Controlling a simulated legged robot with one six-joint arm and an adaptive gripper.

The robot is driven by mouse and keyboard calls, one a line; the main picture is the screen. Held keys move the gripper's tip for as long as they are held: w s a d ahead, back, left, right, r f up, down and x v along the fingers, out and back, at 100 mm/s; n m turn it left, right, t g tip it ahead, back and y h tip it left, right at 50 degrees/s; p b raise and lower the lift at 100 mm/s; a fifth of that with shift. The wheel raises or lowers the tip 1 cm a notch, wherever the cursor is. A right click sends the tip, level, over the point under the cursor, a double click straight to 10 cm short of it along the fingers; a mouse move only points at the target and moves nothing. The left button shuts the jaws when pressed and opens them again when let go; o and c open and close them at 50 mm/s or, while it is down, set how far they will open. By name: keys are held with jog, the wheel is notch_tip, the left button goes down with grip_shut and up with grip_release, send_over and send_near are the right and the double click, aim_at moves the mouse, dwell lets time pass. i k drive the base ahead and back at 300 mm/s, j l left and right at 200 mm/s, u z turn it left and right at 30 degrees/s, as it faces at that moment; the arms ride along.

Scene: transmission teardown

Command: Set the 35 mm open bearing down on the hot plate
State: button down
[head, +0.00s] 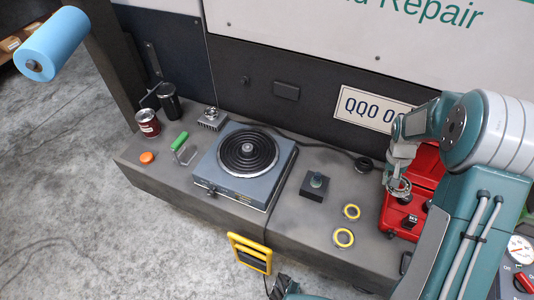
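The hot plate (226,179) stands on the bench left of centre, a grey box with a black coiled round top that is bare except for a small light disc at its middle. My gripper (399,182) is at the right, above the left edge of an open red case, well apart from the hot plate. A silver ring, which looks like the open bearing (399,190), shows at its fingertips, and the fingers appear closed on it. The fingers are small and partly hidden, and the bearing's size cannot be read.
The red case (428,162) lies under my gripper. A green-handled tool (182,146), a red can (147,123) and an orange cap (147,157) stand left.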

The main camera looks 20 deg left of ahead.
aim_at(248, 148)
jog(key=k+j, duration=0.15)
jog(key=j, duration=0.15)
jog(key=k+j+u, duration=0.1)
jog(key=j, duration=0.15)
jog(key=k+j, duration=0.15)
jog(key=j, duration=0.15)
jog(key=i+j+u, duration=0.1)
jog(key=i+j, duration=0.2)
jog(key=j, duration=0.2)
jog(key=i+j+u, duration=0.15)
jog(key=i+j, duration=0.15)
jog(key=j, duration=0.15)
